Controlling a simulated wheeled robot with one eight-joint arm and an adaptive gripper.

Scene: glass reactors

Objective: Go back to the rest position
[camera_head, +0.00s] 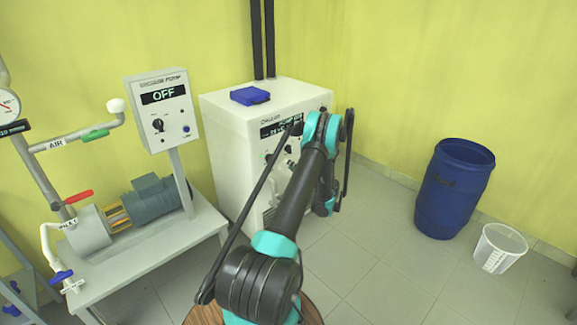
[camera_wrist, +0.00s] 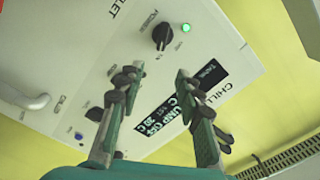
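My gripper (camera_wrist: 157,76) is open, with two fingers apart and nothing between them in the wrist view. It faces the front panel of the white chiller (camera_wrist: 100,65). Beyond the fingers are a black knob (camera_wrist: 161,36), a lit green lamp (camera_wrist: 187,28) and a dark display (camera_wrist: 170,115) partly covered by the right finger. I cannot tell whether a finger touches the panel. In the head view my arm reaches out to the front of the chiller (camera_head: 228,125), and its links hide most of the gripper and part of the panel.
A blue box (camera_head: 250,95) lies on the chiller. To the left, a vacuum pump control box (camera_head: 160,108) reads OFF above a pump (camera_head: 155,205) on a table. A blue barrel (camera_head: 452,190) and a white bucket (camera_head: 499,249) stand at right. Tiled floor between is clear.

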